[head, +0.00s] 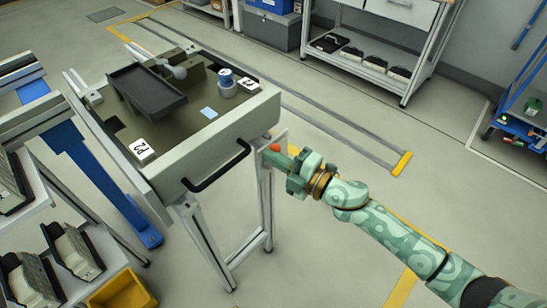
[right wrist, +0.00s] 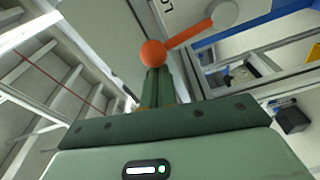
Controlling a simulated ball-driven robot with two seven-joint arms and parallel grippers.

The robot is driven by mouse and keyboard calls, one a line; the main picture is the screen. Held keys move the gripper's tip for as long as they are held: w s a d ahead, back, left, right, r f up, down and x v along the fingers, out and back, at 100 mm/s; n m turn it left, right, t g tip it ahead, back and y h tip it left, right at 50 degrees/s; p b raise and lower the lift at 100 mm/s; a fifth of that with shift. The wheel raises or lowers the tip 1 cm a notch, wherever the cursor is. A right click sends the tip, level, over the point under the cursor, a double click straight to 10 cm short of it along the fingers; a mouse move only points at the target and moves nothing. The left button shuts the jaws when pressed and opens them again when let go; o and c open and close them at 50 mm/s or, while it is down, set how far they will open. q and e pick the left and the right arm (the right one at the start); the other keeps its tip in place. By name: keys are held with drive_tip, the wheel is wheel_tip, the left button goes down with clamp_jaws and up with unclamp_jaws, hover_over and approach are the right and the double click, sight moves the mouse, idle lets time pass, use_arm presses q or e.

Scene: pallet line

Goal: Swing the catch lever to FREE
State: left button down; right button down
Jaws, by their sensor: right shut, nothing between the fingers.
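The catch lever (right wrist: 188,36) is an orange bar with a round orange ball knob (right wrist: 153,53) at its lower left end and a grey round pivot (right wrist: 225,14) at its upper right. In the head view only a bit of orange, the knob (head: 275,148), shows by the right side of the workstation. My right gripper (head: 274,156) is shut and empty, its fingertips right at the knob. In the right wrist view the closed fingers (right wrist: 154,82) point at the knob; whether they touch it I cannot tell. FREE is not readable. My left gripper is out of view.
A yellow bin (head: 122,292) stands lower left. A rack (head: 385,80) stands at the back. The floor right of the workstation is mostly clear.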

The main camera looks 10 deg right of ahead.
drive_tip(key=shift+w+d+m, duration=0.15)
drive_tip(key=shift+d+m, duration=0.05)
drive_tip(key=shift+m, duration=0.1)
